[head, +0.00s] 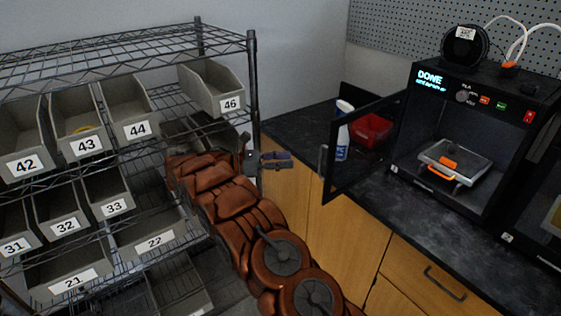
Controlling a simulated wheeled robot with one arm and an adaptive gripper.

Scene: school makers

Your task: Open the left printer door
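The left printer (408,137) is a black box on the counter, with a lit "DONE" display. Its dark-framed, see-through door (364,153) stands swung out to the left from the printer's left front edge, so the chamber is exposed. A handle (323,161) shows on the door's free edge. Inside, a print bed (462,158) carries a small orange piece. My gripper (290,161) is left of the handle, apart from it, with its fingers pointing right. No object shows in it. The fingers are too small to tell their opening.
A wire shelf with numbered grey bins (135,130) stands left, close to my arm. A spray bottle (343,135) and a red bin (371,130) stand behind the door. A second printer (545,215) is cut off at right. The black counter (440,232) is clear in front.

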